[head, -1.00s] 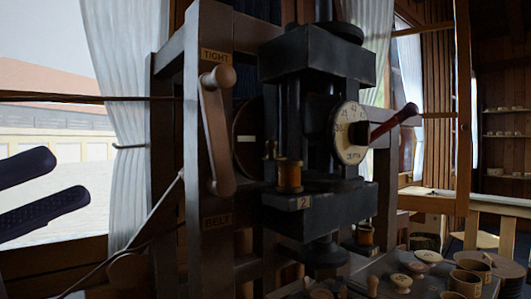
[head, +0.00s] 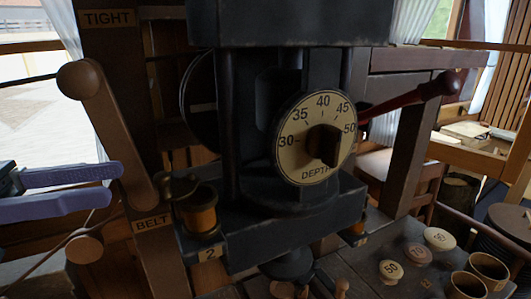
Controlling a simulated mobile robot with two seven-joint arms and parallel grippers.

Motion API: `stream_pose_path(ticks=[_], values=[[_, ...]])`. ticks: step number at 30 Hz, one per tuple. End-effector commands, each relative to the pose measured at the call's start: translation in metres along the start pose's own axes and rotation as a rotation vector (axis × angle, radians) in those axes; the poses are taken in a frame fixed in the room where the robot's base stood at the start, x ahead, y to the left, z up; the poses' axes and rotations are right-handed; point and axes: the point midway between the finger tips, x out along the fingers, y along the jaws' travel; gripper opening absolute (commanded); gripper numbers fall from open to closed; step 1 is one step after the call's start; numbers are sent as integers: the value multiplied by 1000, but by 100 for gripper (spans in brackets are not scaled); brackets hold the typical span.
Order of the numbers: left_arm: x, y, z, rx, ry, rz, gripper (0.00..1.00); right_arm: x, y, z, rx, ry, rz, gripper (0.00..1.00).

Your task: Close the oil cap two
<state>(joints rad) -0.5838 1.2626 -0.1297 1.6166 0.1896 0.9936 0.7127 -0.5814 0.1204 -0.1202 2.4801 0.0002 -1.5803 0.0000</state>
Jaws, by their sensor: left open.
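The amber oil cup (head: 199,218) sits on the black machine's lower block, above a plate (head: 210,253) marked 2. Its small brass cap (head: 178,188) shows at the upper left of the cup's dark rim. It seems to be off to the side of the cup's mouth, but the dim light makes its exact tilt hard to tell. My left gripper (head: 116,184) comes in from the left edge, with its two purple fingers apart and nothing between them. It is left of the cup, and the wooden lever's lower end shows between them in the picture. My right gripper is not in view.
A wooden lever (head: 112,130) stands between the TIGHT and BELT labels. A depth dial (head: 300,160) with a brown knob (head: 323,146) and a red-handled lever (head: 405,104) are right of the cup. Numbered discs (head: 391,270) and round cups (head: 489,267) lie at lower right.

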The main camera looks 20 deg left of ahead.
Motion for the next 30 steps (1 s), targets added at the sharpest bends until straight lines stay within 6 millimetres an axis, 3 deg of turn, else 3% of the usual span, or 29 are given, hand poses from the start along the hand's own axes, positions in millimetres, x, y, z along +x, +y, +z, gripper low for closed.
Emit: stream_pose_path(ticks=[6, 13, 26, 30], values=[[38, 0, -1, 4, 8, 1, 50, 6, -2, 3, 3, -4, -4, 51], [64, 0, -2, 3, 5, 0, 50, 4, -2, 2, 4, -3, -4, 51], [73, 0, 0, 3, 1, 0, 50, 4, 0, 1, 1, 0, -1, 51], [73, 0, 0, 3, 2, 0, 38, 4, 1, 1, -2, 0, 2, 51]])
